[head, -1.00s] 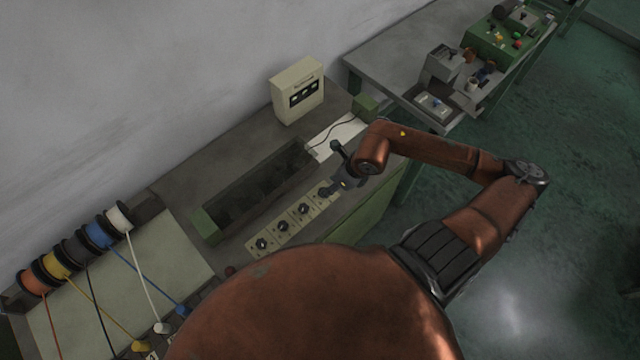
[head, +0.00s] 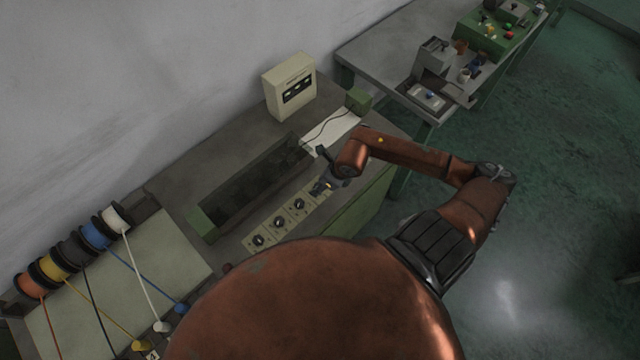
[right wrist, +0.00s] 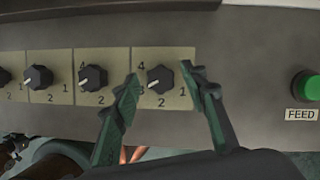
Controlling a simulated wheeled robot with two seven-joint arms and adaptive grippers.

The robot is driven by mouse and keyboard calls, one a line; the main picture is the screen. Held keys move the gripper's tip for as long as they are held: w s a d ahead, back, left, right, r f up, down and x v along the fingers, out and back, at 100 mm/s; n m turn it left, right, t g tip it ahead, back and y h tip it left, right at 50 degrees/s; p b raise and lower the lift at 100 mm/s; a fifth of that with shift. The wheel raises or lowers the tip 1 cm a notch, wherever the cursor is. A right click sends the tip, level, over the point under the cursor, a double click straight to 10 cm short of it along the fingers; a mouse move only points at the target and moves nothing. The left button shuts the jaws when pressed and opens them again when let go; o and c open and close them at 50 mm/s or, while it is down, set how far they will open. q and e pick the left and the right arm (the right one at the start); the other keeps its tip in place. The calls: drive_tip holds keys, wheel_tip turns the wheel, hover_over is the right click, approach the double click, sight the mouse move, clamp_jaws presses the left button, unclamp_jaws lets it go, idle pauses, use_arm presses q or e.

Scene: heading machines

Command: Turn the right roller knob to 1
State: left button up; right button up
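The right roller knob (right wrist: 160,79) is a black fluted knob on a cream plate in the right wrist view. Its white mark points left and slightly down. The labels 4, 2 and 1 show around it; the left side of the dial is partly hidden by a finger. My right gripper (right wrist: 164,76) is open, with one fingertip on each side of the knob and visible gaps to it. In the head view my right gripper (head: 319,189) covers that knob at the right end of the row. My left gripper is not in view.
More knobs (right wrist: 93,77) sit in a row to the left. A green FEED button (right wrist: 306,86) is to the right. Behind the row is a long dark trough (head: 250,185); a cream meter box (head: 290,86) stands further back. Wire spools (head: 75,250) are at left.

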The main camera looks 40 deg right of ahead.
clamp_jaws()
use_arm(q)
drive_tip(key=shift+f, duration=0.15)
